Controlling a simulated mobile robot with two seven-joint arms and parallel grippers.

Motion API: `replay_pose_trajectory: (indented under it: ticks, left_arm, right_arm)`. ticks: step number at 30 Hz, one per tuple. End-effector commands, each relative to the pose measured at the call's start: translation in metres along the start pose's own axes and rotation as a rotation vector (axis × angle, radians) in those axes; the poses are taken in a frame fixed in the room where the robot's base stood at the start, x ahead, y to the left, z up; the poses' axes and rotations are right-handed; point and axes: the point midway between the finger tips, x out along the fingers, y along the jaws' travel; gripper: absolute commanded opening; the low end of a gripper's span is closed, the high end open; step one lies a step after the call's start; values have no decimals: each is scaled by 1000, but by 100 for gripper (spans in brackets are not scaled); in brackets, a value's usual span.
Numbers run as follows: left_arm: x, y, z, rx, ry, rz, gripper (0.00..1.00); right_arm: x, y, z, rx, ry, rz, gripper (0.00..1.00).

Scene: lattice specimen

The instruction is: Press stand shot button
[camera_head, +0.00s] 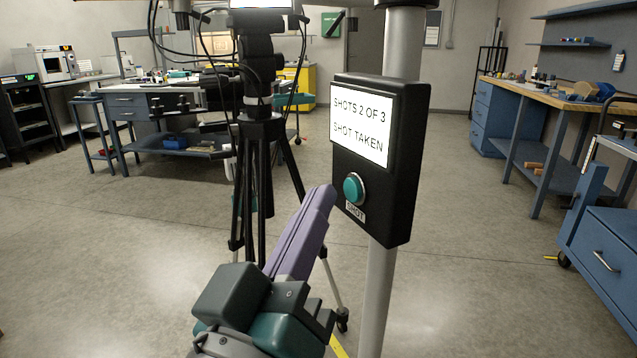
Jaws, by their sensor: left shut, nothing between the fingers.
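The black control box (410,160) is fixed to a light grey pole in the middle of the view. Its white screen (361,124) reads "SHOTS 2 OF 3" and "SHOT TAKEN". Below the screen is the round teal shot button (353,189) in a metal ring, with a "SHOT" label under it. My left gripper (324,196) comes up from the bottom, its long purple fingers shut with nothing between them. Its tips are just left of the button and do not cover it. I cannot tell whether they touch the box edge. My right gripper is not in view.
A black tripod (262,170) with cables stands close behind my left gripper. The grey pole (379,300) runs down to the floor. A blue cabinet (603,260) is at the right, and a wooden-topped workbench (560,98) is behind it. The floor between is mostly clear.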

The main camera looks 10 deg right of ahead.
Motion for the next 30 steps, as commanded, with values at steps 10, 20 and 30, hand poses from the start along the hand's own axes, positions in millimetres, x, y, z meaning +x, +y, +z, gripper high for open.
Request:
replay_pose_trajectory:
  ticks: [10,20,30]
  left_arm:
    - [-11,-8,-9,3,-2,-1,0]
    - [-32,-23,-24,2,0,-1,0]
    - [-35,-26,-26,1,1,0,0]
  right_arm:
    - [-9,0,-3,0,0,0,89]
    - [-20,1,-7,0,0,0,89]
    - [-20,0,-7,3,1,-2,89]
